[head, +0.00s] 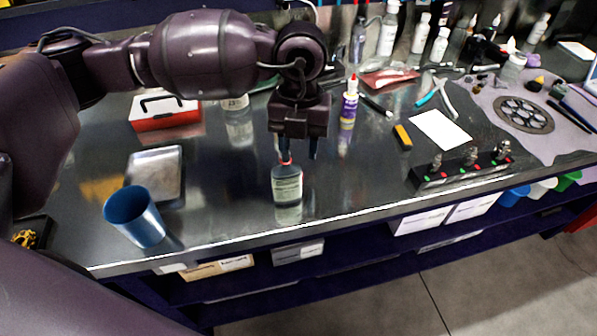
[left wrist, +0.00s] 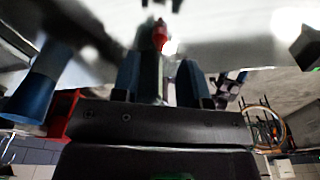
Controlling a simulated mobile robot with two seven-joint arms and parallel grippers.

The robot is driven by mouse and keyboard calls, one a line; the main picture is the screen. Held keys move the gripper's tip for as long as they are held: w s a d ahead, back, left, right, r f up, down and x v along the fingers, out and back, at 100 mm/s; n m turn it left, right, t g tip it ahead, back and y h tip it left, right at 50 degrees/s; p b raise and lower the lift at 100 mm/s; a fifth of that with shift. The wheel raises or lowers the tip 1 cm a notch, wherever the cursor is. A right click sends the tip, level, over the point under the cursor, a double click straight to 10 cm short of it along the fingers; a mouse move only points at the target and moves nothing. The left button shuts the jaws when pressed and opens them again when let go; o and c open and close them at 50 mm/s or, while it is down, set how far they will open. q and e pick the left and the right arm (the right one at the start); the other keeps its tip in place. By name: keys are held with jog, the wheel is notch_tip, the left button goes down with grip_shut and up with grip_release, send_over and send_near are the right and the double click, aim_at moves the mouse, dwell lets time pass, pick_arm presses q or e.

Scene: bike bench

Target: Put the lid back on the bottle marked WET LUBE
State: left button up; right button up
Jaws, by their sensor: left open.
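In the left wrist view a red pointed piece (left wrist: 160,36) shows between and beyond the open fingertips (left wrist: 160,78). I cannot tell whether it is a separate lid or the bottle's top. A bottle with a purple label and red tip (head: 349,103) stands behind to the right. My right gripper is not in view.
A blue cup (head: 136,217) and a metal tray (head: 155,174) stand at the left, with a red and white box (head: 164,110) behind. A black strip with several knobs (head: 462,168) and a white sheet (head: 440,130) lie at the right. Bench is clear around the small bottle.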

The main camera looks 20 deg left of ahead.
pick_arm(q)
jog(key=f, duration=0.4)
jog(key=shift+s+d+f+b, duration=0.1)
jog(key=shift+s+b, duration=0.2)
jog(key=shift+s, duration=0.1)
grip_shut()
